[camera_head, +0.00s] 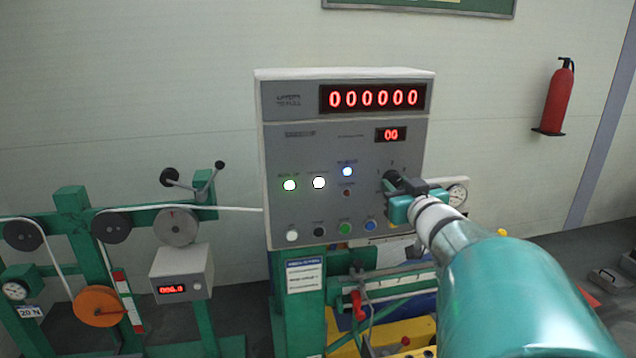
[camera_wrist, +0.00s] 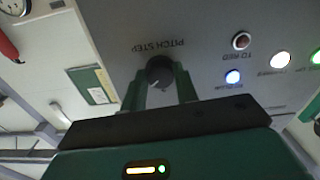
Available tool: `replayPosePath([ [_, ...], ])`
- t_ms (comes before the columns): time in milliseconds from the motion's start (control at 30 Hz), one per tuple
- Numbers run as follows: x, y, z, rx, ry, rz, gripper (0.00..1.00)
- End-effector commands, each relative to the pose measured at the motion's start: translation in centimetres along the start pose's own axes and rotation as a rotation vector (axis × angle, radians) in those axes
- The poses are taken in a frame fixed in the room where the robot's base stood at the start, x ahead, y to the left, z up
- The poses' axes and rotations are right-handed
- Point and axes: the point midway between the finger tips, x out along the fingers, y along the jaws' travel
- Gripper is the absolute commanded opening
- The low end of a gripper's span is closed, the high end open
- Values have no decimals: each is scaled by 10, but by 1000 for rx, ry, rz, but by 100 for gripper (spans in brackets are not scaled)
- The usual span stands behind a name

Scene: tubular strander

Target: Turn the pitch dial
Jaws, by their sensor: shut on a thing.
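The pitch dial (camera_wrist: 159,70) is a round black knob on the grey control panel (camera_head: 295,155), under upside-down "PITCH STEP" lettering in the wrist view. My gripper (camera_wrist: 160,84) has one green finger on each side of the dial and is shut on it. In the head view my gripper (camera_head: 397,187) reaches the panel's lower right, and the dial (camera_head: 390,177) shows partly beside it. The dial's pointer direction is too small to tell. The large red display (camera_head: 373,97) reads 000000 and the small one (camera_head: 391,135) reads 00.
Lit lamps (camera_head: 318,183) sit left of the dial, and a row of coloured buttons (camera_head: 344,228) lies below. A green machine frame with pulleys (camera_head: 112,227) is at left. A red extinguisher (camera_head: 557,100) hangs on the wall.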

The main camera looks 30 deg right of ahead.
Motion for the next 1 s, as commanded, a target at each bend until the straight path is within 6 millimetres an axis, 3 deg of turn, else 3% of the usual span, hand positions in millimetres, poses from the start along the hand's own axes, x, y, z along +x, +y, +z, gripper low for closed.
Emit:
replayPosePath([
  [1000, 0, 1, -4, -835, 7, 1, 7],
])
